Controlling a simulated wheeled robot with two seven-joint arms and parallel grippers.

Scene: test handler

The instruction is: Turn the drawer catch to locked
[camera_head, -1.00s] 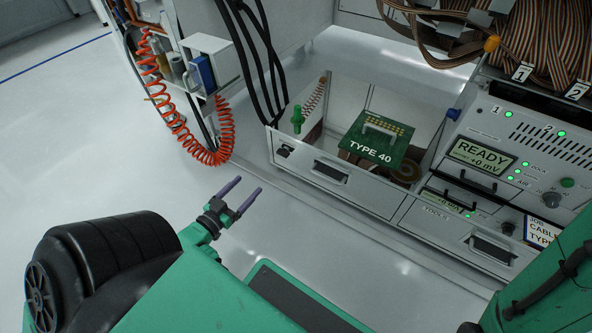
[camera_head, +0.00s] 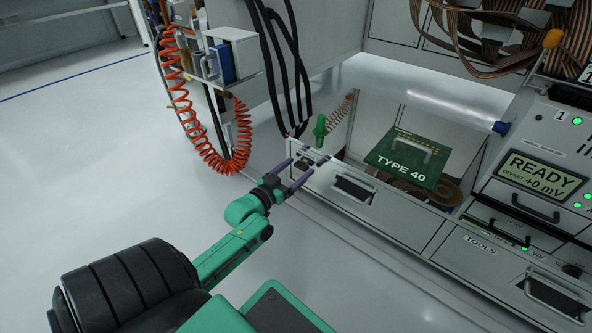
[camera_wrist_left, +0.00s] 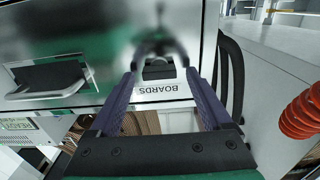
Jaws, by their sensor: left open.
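The drawer catch (camera_head: 303,164) is a small black part at the left end of the white drawer front (camera_head: 395,222). In the left wrist view the dark catch (camera_wrist_left: 158,70) shows between my fingers, beside an upside-down "BOARDS" label (camera_wrist_left: 160,88). My left gripper (camera_head: 309,160) is open, its two purple fingers pointing at the catch, one on each side of it in the picture. I cannot tell whether they touch it. The catch's setting is too small and partly hidden to read. My right gripper is out of view.
A green board marked "TYPE 40" (camera_head: 408,158) lies in the open compartment behind the drawer front. A green knob (camera_head: 320,130) stands upright just behind the catch. Black cables (camera_head: 275,70) and an orange coiled hose (camera_head: 215,165) hang to the left. Floor in front is clear.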

